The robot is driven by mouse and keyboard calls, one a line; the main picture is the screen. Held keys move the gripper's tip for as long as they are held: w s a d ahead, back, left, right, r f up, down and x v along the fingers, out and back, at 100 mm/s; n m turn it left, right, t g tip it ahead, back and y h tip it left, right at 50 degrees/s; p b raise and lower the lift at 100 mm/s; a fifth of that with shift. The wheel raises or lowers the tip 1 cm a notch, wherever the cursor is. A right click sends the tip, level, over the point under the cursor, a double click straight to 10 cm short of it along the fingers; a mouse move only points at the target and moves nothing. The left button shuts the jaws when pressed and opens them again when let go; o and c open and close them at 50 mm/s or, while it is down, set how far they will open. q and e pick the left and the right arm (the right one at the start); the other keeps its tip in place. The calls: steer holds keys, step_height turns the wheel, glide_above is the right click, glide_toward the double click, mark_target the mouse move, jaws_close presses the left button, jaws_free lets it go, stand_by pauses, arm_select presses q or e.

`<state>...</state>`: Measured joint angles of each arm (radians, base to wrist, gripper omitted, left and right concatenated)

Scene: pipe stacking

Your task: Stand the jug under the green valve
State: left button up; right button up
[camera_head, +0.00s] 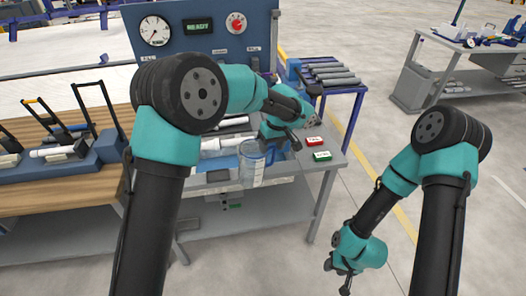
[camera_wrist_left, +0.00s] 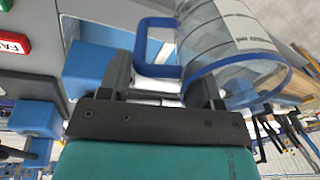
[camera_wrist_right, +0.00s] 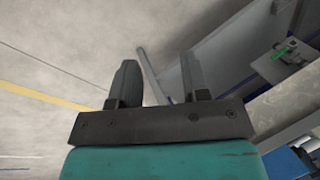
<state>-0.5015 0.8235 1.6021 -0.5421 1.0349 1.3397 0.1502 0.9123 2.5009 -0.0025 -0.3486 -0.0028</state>
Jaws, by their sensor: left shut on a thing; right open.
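The clear jug (camera_head: 252,165) has a blue rim, a blue handle and dark measuring marks. In the head view it looks roughly upright in front of the grey bench, and I cannot tell whether it touches anything beneath. My left gripper (camera_head: 274,150) is shut on its blue handle (camera_wrist_left: 146,48), which shows between the fingers in the left wrist view (camera_wrist_left: 163,85). My right gripper (camera_head: 339,278) is open and empty, low over the floor; it also shows in the right wrist view (camera_wrist_right: 155,85).
A blue panel (camera_head: 204,45) with a gauge and red knob stands behind the bench. Grey pipes (camera_head: 335,75) lie on a blue rack. A wooden table with a tool holder is left.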

arm_select(q)
steer(key=shift+w+d, duration=0.3)
steer(key=shift+w, duration=0.05)
arm_select(e)
steer(key=shift+o, duration=0.6)
steer(key=w+a+r+n+t+h, duration=0.1)
steer(key=w+a+r, duration=0.4)
steer(key=a+r, duration=0.4)
steer(key=w+a+r+t+h, duration=0.2)
steer(key=w+a+r, duration=0.4)
steer(key=a+r, duration=0.4)
steer(key=w+a+r+n+t+h, duration=0.1)
steer(key=w+a+r, duration=0.5)
steer(key=a+r, duration=0.4)
steer(key=shift+a+r+n+h, duration=0.1)
steer(key=shift+a+n+h, duration=0.15)
steer(key=shift+n+h, duration=0.05)
step_height(320, 180, up, 10)
steer(key=m+t, duration=0.2)
steer(key=t, duration=0.2)
glide_above(249, 169)
steer(key=s+a, duration=0.2)
steer(key=a, duration=0.1)
steer(key=shift+s+a, duration=0.1)
